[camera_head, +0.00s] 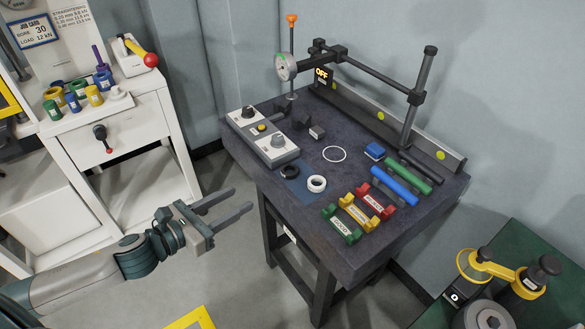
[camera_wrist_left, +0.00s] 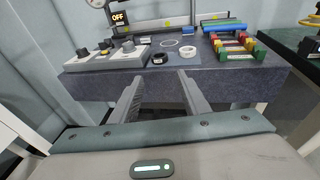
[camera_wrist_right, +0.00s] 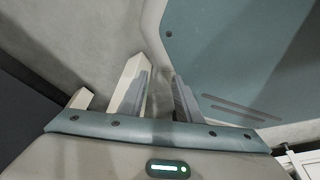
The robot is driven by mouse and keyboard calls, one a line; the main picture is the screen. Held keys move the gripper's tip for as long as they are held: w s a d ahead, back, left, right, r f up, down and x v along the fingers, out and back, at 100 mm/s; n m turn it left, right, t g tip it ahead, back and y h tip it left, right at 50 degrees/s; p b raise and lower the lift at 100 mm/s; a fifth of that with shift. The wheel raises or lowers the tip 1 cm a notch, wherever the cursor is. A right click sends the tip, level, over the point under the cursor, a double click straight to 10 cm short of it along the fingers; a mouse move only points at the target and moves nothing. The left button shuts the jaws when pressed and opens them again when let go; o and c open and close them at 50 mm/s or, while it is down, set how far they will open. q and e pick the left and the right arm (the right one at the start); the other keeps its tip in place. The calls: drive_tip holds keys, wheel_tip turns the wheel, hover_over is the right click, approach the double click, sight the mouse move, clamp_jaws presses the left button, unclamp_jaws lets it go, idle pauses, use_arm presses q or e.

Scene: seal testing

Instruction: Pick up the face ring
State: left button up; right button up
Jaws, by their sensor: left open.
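A black ring (camera_head: 290,172) lies flat near the front edge of the dark table (camera_head: 300,200), and a white ring (camera_head: 316,184) lies to its right. The pictures do not tell me which is the face ring. In the left wrist view the black ring (camera_wrist_left: 160,58) and the white ring (camera_wrist_left: 187,52) lie beyond the fingertips. My left gripper (camera_head: 243,200) is open and empty, in front of the table and apart from both rings. My right gripper (camera_wrist_right: 160,75) shows only in its own wrist view, with a gap between its fingers and nothing held.
A grey control box (camera_head: 264,138) stands left of the rings. Red, yellow and green holders (camera_head: 360,210) and blue and green cylinders (camera_head: 395,187) lie to the right. A thin white circle (camera_head: 334,154) shows behind the rings. A black stand arm (camera_head: 372,75) rises at the back.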

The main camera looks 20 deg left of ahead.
use_arm(q)
drive_tip(key=shift+w, duration=0.1)
use_arm(e)
drive_tip(key=shift+s, duration=0.15)
use_arm(q)
drive_tip(key=p, duration=0.4)
approach(294, 167)
drive_tip(key=shift+w+d+f, duration=0.1)
drive_tip(key=shift+f, duration=0.1)
use_arm(e)
drive_tip(key=s+d+r+g, duration=0.1)
drive_tip(key=s+d+g, duration=0.1)
drive_tip(key=s, duration=0.7)
drive_tip(key=shift+d+g+h, duration=0.3)
drive_tip(key=shift+d+h, duration=0.1)
drive_tip(key=shift+d, duration=0.4)
drive_tip(key=shift+w+r, duration=0.1)
drive_tip(key=shift+r, duration=0.05)
use_arm(q)
drive_tip(key=shift+w+d+r+p, duration=0.1)
drive_tip(key=shift+w+d+p, duration=0.1)
drive_tip(key=shift+w+p, duration=0.2)
drive_tip(key=p+x, duration=0.1)
drive_tip(key=x, duration=0.3)
drive_tip(key=shift+a+p, duration=0.1)
drive_tip(key=shift+p, duration=0.2)
drive_tip(key=shift+w, duration=0.2)
use_arm(e)
wheel_tip(294, 167, up, 2)
drive_tip(key=shift+r, duration=0.15)
